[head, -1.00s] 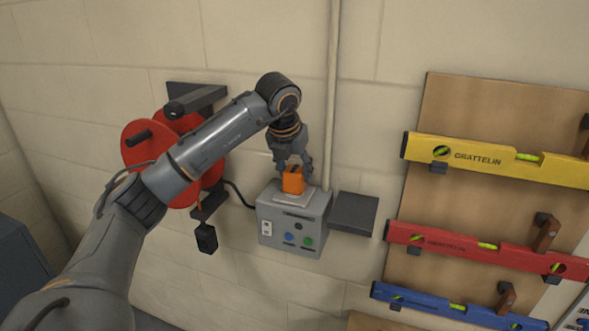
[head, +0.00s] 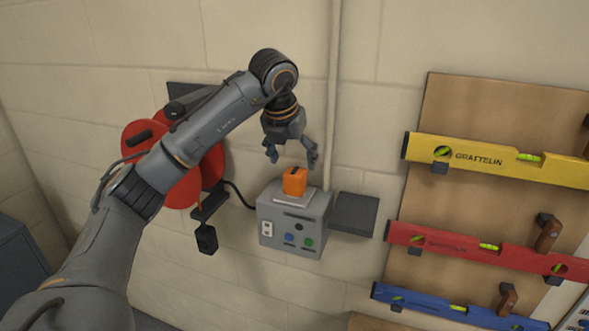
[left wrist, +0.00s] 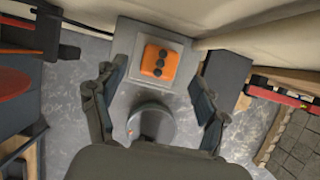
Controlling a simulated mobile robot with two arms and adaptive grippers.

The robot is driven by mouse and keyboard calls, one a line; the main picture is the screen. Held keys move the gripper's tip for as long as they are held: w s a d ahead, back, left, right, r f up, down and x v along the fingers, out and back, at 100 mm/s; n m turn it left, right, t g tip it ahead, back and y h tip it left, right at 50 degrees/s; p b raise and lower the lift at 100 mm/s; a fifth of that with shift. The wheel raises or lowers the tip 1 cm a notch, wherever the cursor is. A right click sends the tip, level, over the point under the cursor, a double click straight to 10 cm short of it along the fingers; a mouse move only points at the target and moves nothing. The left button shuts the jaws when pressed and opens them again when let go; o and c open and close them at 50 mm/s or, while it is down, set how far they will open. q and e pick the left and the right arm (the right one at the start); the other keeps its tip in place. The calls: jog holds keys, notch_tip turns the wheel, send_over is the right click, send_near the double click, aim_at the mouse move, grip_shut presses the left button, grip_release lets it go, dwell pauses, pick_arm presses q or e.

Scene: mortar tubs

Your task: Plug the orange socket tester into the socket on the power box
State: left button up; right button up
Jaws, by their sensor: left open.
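The orange socket tester (head: 295,182) sits upright on the raised plate on top of the grey power box (head: 280,222). In the left wrist view the tester (left wrist: 161,61) shows dark round spots on its top and rests on the grey plate. Its underside is hidden, so I cannot see the socket beneath it. My left gripper (head: 292,160) is open and empty just above the tester, its fingers apart and clear of it. In the left wrist view the open fingers (left wrist: 156,97) stand to either side. My right gripper is not in view.
A red cable reel (head: 150,140) hangs on the wall left of the box. A dark shelf (head: 354,213) adjoins the box's right side. A vertical pipe (head: 333,90) runs behind. Yellow (head: 500,160), red (head: 480,250) and blue (head: 450,306) levels hang on a board at right.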

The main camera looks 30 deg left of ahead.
pick_arm(q)
jog(key=v, duration=0.7)
dwell(0.3)
